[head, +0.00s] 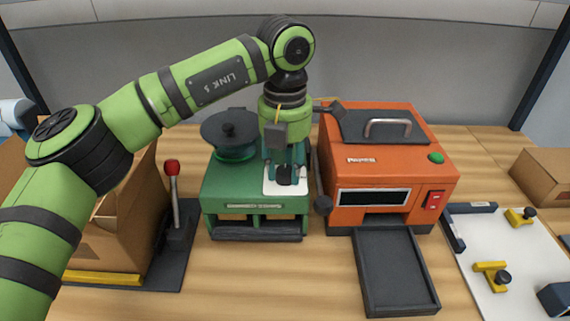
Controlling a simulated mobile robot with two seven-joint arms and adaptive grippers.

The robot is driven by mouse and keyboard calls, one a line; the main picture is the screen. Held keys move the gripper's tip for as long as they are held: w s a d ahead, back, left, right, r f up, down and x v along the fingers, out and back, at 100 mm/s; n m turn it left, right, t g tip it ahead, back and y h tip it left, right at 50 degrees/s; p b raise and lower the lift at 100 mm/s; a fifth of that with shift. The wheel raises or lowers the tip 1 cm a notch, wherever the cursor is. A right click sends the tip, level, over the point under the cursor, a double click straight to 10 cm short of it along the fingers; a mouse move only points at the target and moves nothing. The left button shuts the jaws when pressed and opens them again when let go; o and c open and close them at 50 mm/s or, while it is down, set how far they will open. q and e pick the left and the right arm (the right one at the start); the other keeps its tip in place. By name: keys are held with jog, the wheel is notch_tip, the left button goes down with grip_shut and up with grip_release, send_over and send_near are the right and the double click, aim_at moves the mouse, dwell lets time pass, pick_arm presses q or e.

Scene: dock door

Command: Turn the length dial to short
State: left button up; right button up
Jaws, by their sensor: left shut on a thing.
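The length dial (286,180) is a small black knob on a white plate (298,187) on top of the green machine (225,190). My left gripper (285,172) points down from above and is shut on the dial. The fingers hide part of the knob, and its pointer and any marks on the plate are too small to read. My right gripper is not in view.
An orange machine (390,180) with a side lever and a black tray (395,270) stands close on the right. A red-knobbed lever (173,200) and a cardboard box (120,235) are on the left. A white board (510,250) with yellow clamps lies at the right.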

aim_at(286, 170)
pick_arm(q)
jog(key=shift+f, duration=0.1)
jog(key=o, duration=1.1)
jog(key=shift+o, duration=0.2)
notch_tip(286, 170, up, 12)
